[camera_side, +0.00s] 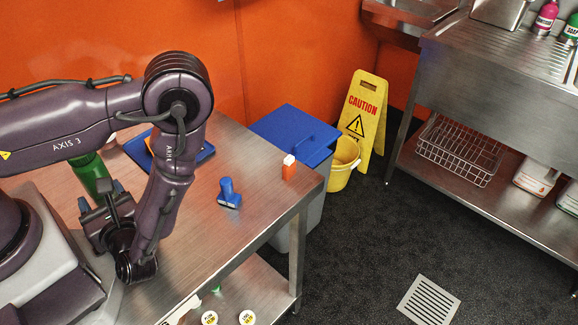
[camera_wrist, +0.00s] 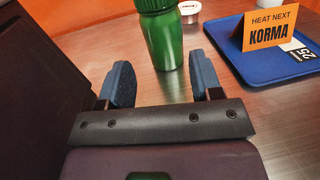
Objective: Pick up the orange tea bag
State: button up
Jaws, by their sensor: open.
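I cannot make out a clear orange tea bag in either view. A small orange item with a white top (camera_side: 289,171) stands upright near the table's right corner in the side view; I cannot tell whether it is the tea bag. My gripper (camera_side: 101,194) is open and empty at the table's left, far from the small orange item. Its two blue fingers also show apart in the wrist view (camera_wrist: 163,84).
A green bottle (camera_wrist: 161,38) stands just beyond my fingers. A white round item (camera_wrist: 189,8) is behind it. A blue tool (camera_side: 228,192) lies mid-table. The steel table (camera_side: 190,235) is bare towards its front. A blue-lidded bin (camera_side: 292,135) stands beyond its right end.

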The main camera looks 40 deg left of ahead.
jog(key=shift+c, duration=0.9)
jog(key=shift+d, duration=0.1)
